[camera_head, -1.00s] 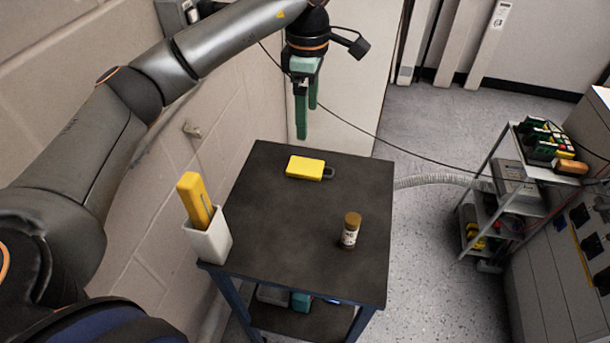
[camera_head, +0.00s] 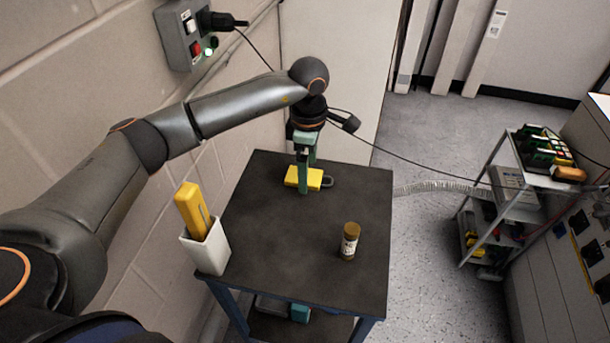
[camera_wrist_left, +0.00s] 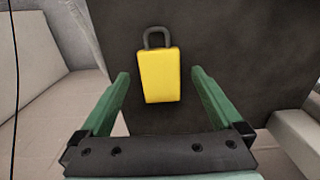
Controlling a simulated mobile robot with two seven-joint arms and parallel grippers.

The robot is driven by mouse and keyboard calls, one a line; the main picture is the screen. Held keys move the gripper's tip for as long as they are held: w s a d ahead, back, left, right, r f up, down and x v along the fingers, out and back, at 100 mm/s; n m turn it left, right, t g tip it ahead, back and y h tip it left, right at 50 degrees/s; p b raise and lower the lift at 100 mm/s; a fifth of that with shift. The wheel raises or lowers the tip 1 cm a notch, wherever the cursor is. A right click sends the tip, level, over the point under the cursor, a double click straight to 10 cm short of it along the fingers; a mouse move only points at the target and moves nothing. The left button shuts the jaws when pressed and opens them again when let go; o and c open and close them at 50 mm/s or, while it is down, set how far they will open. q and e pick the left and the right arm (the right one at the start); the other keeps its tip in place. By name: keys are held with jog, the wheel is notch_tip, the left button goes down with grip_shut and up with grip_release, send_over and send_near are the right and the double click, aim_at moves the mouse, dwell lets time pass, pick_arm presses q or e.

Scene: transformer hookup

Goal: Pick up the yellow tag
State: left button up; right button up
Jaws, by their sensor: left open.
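The yellow tag (camera_head: 312,179) with a dark loop lies flat near the back of the dark table (camera_head: 275,240). In the left wrist view the tag (camera_wrist_left: 159,76) lies ahead, with its loop pointing away from me. My left gripper (camera_head: 303,180) points down over the tag, and one finger hides part of it. In the left wrist view the green fingers of my left gripper (camera_wrist_left: 160,82) are open, one on each side of the tag, with a gap to it on both sides. Nothing is between them in grip. My right gripper is not in view.
A white holder (camera_head: 206,248) with a yellow tool (camera_head: 193,208) stands at the table's left edge. A brown-capped bottle (camera_head: 350,241) stands upright at the right. A switch box (camera_head: 186,35) is on the wall. The table's middle is clear.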

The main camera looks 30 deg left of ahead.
pick_arm(q)
jog(key=shift+f, duration=0.6)
jog(key=c, duration=1.4)
jog(key=shift+r, duration=0.1)
jog(key=shift+c, duration=0.2)
